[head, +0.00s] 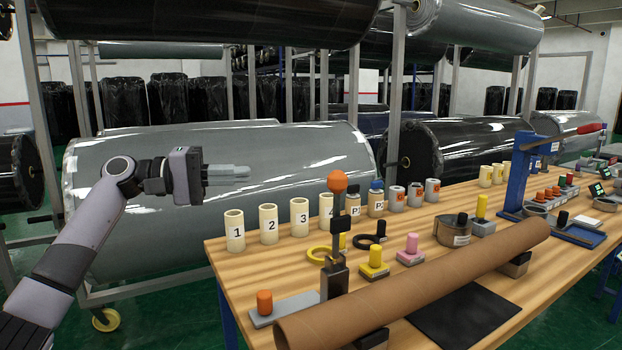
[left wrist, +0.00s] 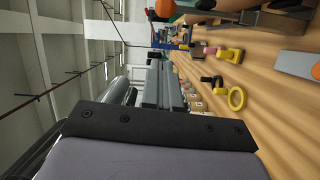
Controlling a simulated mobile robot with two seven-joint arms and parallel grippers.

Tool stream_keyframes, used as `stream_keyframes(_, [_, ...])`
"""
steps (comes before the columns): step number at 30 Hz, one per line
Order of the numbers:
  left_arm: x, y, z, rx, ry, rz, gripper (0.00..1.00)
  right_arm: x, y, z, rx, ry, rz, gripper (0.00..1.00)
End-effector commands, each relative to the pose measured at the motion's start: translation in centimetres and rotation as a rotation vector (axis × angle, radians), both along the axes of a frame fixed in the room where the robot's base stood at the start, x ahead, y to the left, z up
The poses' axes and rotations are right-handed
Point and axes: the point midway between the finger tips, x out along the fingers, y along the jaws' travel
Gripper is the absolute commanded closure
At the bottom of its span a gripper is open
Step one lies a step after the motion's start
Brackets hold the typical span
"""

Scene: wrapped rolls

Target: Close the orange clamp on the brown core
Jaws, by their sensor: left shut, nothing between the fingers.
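The brown core (head: 430,278) is a long cardboard tube lying diagonally along the table's front, resting on dark supports. The orange clamp stands behind its near end, with its lever upright and an orange ball knob (head: 337,182) on top. In the left wrist view the knob (left wrist: 165,8) shows at the top edge, beyond the fingers (left wrist: 163,68). My right gripper is out of view.
Numbered cream cylinders (head: 235,231) line the table's back edge. A yellow ring (head: 319,255), a yellow block (head: 375,262) and a pink-topped block (head: 411,248) lie near the clamp. A blue press (head: 517,175) stands farther right.

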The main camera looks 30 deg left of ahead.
Motion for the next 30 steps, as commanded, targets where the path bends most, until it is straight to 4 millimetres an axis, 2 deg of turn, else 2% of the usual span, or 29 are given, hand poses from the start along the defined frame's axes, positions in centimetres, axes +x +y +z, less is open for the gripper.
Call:
stream_keyframes(8, [1.1, -1.3, 0.1, 0.0, -0.001, -0.001, 1.0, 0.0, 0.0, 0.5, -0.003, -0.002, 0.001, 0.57])
stream_keyframes(21, [6.9, -8.1, -0.1, 0.002, 0.0, -0.002, 1.0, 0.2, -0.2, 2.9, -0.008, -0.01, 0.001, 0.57])
stream_keyframes(30, [6.5, -11.2, -0.6, 0.002, -0.001, 0.001, 1.0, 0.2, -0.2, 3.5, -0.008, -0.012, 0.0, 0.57])
